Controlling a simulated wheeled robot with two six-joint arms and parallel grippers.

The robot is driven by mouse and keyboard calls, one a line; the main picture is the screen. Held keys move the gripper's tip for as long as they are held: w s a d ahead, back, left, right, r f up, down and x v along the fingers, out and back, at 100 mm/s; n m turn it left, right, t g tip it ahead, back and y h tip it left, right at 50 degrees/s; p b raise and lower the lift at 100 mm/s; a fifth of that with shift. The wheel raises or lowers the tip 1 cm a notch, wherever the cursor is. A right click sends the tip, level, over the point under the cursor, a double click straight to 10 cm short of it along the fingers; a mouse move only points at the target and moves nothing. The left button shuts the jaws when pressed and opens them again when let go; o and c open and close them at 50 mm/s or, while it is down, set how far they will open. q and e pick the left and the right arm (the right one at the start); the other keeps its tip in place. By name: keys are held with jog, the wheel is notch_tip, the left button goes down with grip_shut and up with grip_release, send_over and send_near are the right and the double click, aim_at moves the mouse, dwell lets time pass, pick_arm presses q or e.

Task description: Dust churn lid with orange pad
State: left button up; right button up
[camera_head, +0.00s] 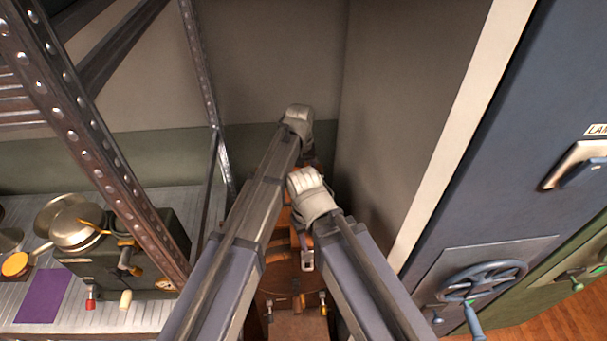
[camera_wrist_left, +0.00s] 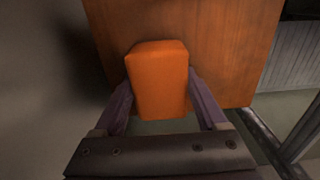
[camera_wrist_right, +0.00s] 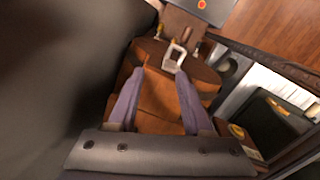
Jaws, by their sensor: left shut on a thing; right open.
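My left gripper (camera_wrist_left: 157,85) is shut on the orange pad (camera_wrist_left: 158,75), a block with rounded edges. A flat reddish-brown wooden surface (camera_wrist_left: 230,45), which looks like the churn lid, lies behind the pad in the left wrist view. I cannot tell whether they touch. My right gripper (camera_wrist_right: 160,82) is open and empty over brown wood with a metal loop (camera_wrist_right: 174,58). In the head view both arms reach into the corner over the round wooden churn (camera_head: 285,275) and hide much of it. The pad is hidden there.
A metal shelf post (camera_head: 100,150) stands left of the arms. Behind it, a bench holds pans (camera_head: 75,222), a dark box (camera_head: 150,245) and a purple cloth (camera_head: 42,295). Walls close in behind and right. A blue cabinet with a handwheel (camera_head: 480,280) stands right.

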pick_arm(q)
jog(key=shift+s+a+f, duration=0.1)
jog(key=shift+s+a, duration=0.1)
jog(key=shift+a, duration=1.6)
pick_arm(e)
jog(key=shift+s+d+f, duration=0.1)
jog(key=shift+s, duration=0.05)
pick_arm(q)
jog(key=shift+a, duration=0.1)
jog(key=shift+a, duration=1.8)
jog(key=shift+a, duration=1.75)
jog(key=shift+r, duration=0.25)
pick_arm(e)
jog(key=shift+r, duration=0.25)
pick_arm(q)
notch_tip(320, 180, up, 6)
jog(key=p, duration=0.6)
jog(key=shift+f, duration=0.15)
pick_arm(e)
notch_tip(320, 180, up, 6)
jog(key=shift+f, duration=0.1)
